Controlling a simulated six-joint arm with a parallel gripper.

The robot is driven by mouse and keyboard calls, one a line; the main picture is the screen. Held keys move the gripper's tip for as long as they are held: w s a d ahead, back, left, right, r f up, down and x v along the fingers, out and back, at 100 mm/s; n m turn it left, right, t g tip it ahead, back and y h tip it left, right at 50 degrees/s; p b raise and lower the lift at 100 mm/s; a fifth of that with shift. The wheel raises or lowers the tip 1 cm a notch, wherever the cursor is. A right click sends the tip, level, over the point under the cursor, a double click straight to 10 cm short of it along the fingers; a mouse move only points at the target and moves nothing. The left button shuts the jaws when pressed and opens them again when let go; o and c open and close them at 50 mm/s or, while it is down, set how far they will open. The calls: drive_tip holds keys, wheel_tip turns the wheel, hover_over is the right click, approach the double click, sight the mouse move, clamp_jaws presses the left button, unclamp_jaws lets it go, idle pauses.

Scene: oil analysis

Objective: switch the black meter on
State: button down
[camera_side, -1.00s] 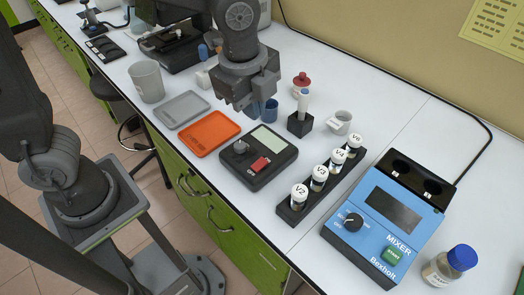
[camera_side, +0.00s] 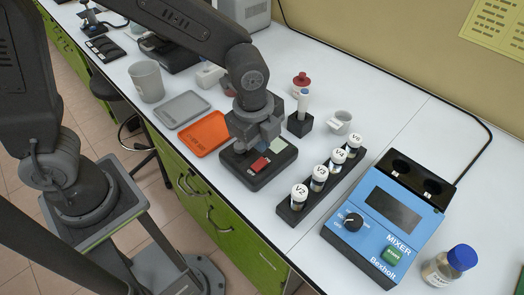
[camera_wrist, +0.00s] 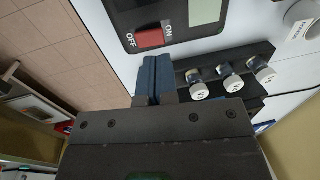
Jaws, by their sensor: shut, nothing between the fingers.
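The black meter (camera_side: 284,162) lies flat on the white bench in the side view. It has a red rocker switch (camera_side: 259,165) and a pale screen, partly hidden by my gripper. In the wrist view, the meter (camera_wrist: 124,14) shows at the top. Its red switch (camera_wrist: 150,39) has OFF marked on the left and ON on the right; I cannot tell which side is pressed. My gripper (camera_wrist: 152,62) has its blue fingers shut together, empty. Their tips appear just below the switch in the picture. In the side view it hangs over the meter; contact is unclear.
A black rack (camera_side: 322,192) with labelled vials stands to the right of the meter, beside the blue mixer (camera_side: 385,215). An orange tray (camera_side: 204,134) and a grey tray (camera_side: 180,110) lie to the left. A small black stand (camera_side: 300,124) is behind the meter.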

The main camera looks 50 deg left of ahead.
sight(258, 164)
drive_tip(key=shift+w+f, duration=0.2)
drive_tip(key=shift+f, duration=0.95)
drive_tip(key=shift+w+f, duration=0.15)
drive_tip(key=shift+f, duration=1)
drive_tip(key=shift+f+g, duration=0.25)
drive_tip(key=shift+g, duration=0.05)
drive_tip(key=shift+s, duration=0.15)
drive_tip(key=shift+s+r, duration=0.2)
drive_tip(key=shift+s, duration=0.4)
drive_tip(key=shift+r, duration=0.1)
wheel_tip(258, 164, up, 14)
drive_tip(key=s, duration=0.2)
